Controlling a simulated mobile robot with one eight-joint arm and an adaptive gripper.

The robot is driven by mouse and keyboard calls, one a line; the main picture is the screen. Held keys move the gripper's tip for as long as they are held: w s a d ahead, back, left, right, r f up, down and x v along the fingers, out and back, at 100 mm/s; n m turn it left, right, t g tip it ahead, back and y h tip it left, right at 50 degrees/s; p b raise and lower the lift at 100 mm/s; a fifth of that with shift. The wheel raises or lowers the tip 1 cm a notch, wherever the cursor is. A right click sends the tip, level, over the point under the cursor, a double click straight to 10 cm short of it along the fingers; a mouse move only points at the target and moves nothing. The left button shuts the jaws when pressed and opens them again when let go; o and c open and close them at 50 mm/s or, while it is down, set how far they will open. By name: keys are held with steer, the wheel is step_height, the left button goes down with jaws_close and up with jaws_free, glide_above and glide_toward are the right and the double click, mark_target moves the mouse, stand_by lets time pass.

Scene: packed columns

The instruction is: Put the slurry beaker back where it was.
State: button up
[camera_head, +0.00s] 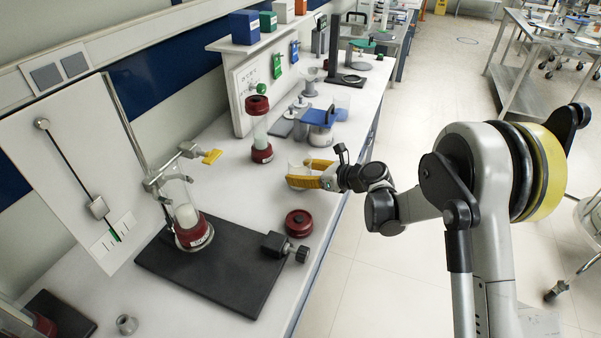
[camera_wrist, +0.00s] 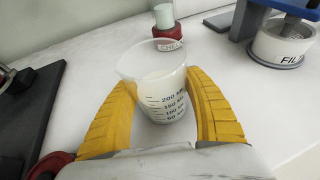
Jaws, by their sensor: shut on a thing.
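The slurry beaker (camera_wrist: 163,90) is a clear glass beaker with volume marks and pale contents, upright between the yellow fingers of my gripper (camera_wrist: 165,105) in the wrist view. In the head view the beaker (camera_head: 296,172) is partly hidden by the fingers of my gripper (camera_head: 314,173), low over the white bench. My gripper is shut on it. I cannot tell whether its base touches the bench.
A column with red ends (camera_head: 260,130) stands behind the beaker. A blue-topped stand (camera_head: 320,117) is at the back right. A red round cap (camera_head: 298,223) and a black base plate (camera_head: 225,265) with a clamped column (camera_head: 190,218) lie nearer.

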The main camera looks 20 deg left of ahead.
steer(key=o, duration=1.3)
steer(key=shift+f, duration=0.1)
steer(key=shift+o, duration=0.2)
steer(key=shift+r, duration=0.2)
steer(key=shift+d+r+p, duration=0.15)
steer(key=shift+d+p, duration=0.2)
steer(key=p+v, duration=0.2)
steer(key=v, duration=0.9)
steer(key=shift+s+d+p, duration=0.1)
steer(key=shift+s+p, duration=0.05)
steer(key=shift+p, duration=0.2)
